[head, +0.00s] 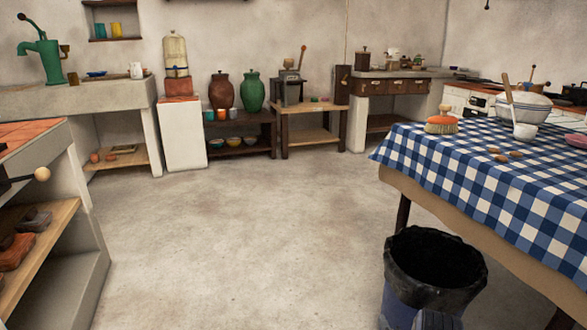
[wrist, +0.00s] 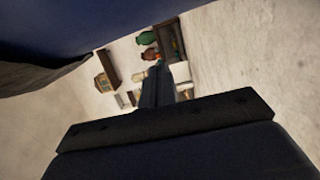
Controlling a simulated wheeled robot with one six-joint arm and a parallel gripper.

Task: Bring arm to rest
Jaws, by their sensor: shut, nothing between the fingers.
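My gripper (wrist: 158,76) shows in the wrist view as dark fingers pressed together, with nothing held. Its dark mounting bar crosses the lower part of that view. The wrist view is strongly tilted, and the fingers point toward the far wall with its jars and shelf. A dark blue shape, which I cannot name for sure, fills the upper left of that view.
A checked-cloth table (head: 480,185) stands at right, with a black-lined bin (head: 436,262) by its near corner. A shelved counter (head: 60,215) is at left. A green jar (head: 252,92) stands on a low shelf along the back wall. The middle floor is clear.

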